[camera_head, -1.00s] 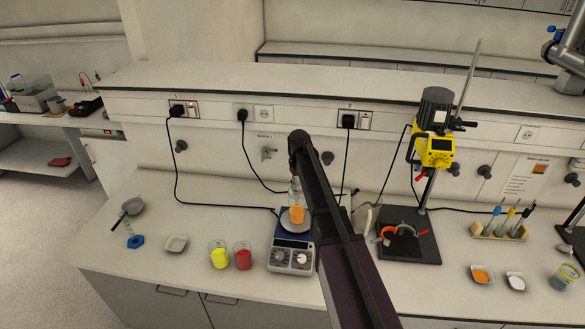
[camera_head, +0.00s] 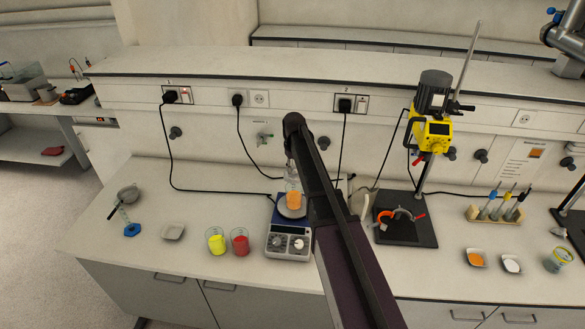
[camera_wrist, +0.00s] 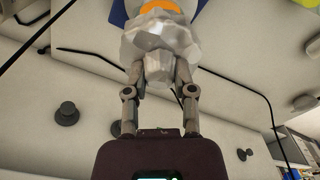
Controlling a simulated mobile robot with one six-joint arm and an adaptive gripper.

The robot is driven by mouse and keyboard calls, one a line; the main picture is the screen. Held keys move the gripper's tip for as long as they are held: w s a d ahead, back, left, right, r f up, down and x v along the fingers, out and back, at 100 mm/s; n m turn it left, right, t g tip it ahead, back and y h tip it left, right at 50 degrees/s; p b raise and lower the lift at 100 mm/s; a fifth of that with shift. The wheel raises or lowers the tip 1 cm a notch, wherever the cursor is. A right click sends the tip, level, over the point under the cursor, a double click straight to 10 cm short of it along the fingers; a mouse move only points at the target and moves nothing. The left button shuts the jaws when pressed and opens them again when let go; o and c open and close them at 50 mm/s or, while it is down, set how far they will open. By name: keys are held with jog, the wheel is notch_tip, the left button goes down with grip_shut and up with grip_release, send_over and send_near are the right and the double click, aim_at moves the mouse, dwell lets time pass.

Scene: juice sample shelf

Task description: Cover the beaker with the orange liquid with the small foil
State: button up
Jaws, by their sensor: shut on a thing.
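The orange liquid (camera_wrist: 158,5) shows beyond the foil at the top edge of the wrist view. The foil is close to the beaker, but I cannot tell whether it touches or covers the rim. My gripper is too small and partly hidden to make out in the head view.
Beakers with yellow liquid (camera_head: 216,242) and red liquid (camera_head: 240,243) stand left of the balance. A yellow stirrer on a stand (camera_head: 434,130) is to the right. A white dish (camera_head: 173,232) lies further left. Black cables hang behind the balance.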

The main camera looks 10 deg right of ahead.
aim_at(294, 196)
notch_tip(294, 196, down, 7)
jog(key=b, duration=0.6)
dwell(0.4)
jog(key=shift+r, duration=0.1)
jog(key=o, duration=1)
